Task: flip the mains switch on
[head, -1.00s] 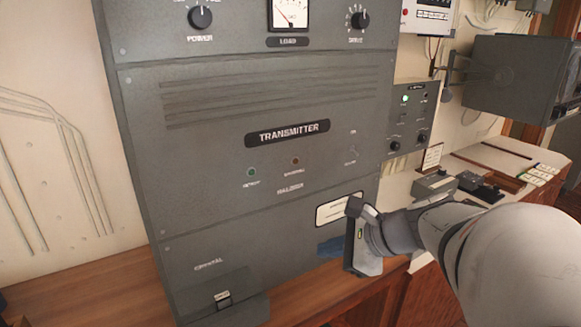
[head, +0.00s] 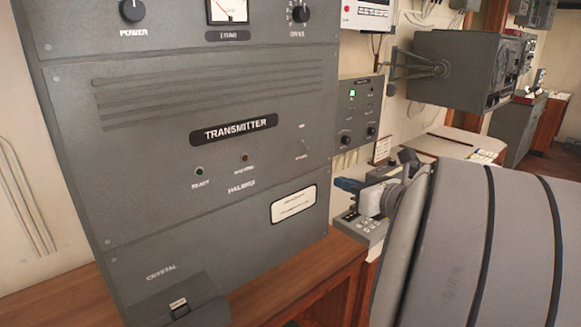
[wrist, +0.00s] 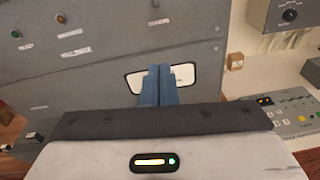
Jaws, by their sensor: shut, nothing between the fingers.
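The grey transmitter cabinet (head: 200,85) fills the left and middle of the head view. A small toggle switch (head: 305,144) with tiny labels above and below it sits at the right of its front panel; I take it as the mains switch. Its lever position is too small to tell. In the wrist view, only part of it shows at the top edge (wrist: 155,4). My gripper (head: 346,184) is below and to the right of the switch, apart from it. Its blue fingers (wrist: 158,84) are shut and empty, with the white label plate behind them in the wrist view.
A green lamp (head: 199,171) and an amber lamp (head: 245,157) sit left of the switch. A small grey control box (head: 357,112) is on the wall to the right. The wooden desk (head: 335,250) lies below. My arm covers the lower right.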

